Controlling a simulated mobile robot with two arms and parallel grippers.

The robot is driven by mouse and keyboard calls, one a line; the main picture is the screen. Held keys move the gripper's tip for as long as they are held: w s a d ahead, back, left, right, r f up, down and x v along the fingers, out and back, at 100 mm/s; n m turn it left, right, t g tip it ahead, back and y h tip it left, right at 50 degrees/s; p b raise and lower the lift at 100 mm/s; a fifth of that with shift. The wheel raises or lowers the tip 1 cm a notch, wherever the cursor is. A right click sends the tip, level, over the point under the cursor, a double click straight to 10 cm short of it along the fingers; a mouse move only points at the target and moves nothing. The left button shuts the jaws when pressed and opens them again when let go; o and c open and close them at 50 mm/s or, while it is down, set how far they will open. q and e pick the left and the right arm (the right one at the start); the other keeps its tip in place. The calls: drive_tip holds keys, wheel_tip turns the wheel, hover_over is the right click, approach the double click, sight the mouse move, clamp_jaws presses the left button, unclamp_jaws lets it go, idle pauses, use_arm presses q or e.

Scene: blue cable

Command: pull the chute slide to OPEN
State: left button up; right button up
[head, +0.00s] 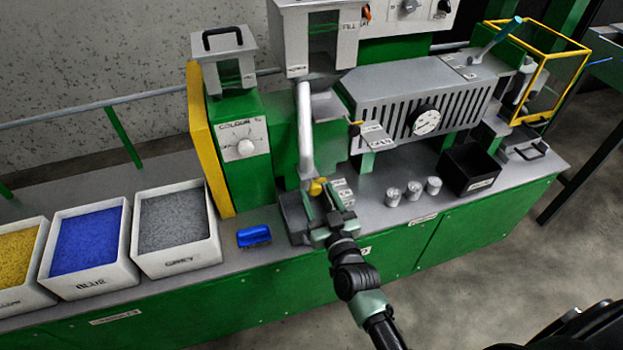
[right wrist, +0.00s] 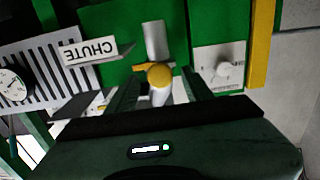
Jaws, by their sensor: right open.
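The chute slide's yellow knob (head: 317,187) shows at the lower end of the pale grey chute pipe (head: 304,130) in the head view. My right gripper (head: 327,203) is open just in front of the knob, above the front of the bench. In the right wrist view the round yellow knob (right wrist: 159,76) lies between the two spread dark fingers, with no finger clearly touching it. I cannot make out the slide's OPEN mark. My left gripper is not in view.
A blue brush-like block (head: 254,236) and bins of grey (head: 178,262), blue (head: 87,290) and yellow pellets stand left of my right gripper. Several small metal cups (head: 413,190) and a black bin (head: 469,169) stand to the right. The machine body is close behind.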

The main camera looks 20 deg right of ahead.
sight(312, 180)
drive_tip(key=w, duration=0.5)
drive_tip(key=shift+w+a, duration=0.1)
drive_tip(key=shift+w, duration=0.2)
clamp_jaws()
drive_tip(key=s+p, duration=0.2)
drive_tip(key=s, duration=0.2)
drive_tip(key=shift+s, duration=0.2)
drive_tip(key=shift+f, duration=0.2)
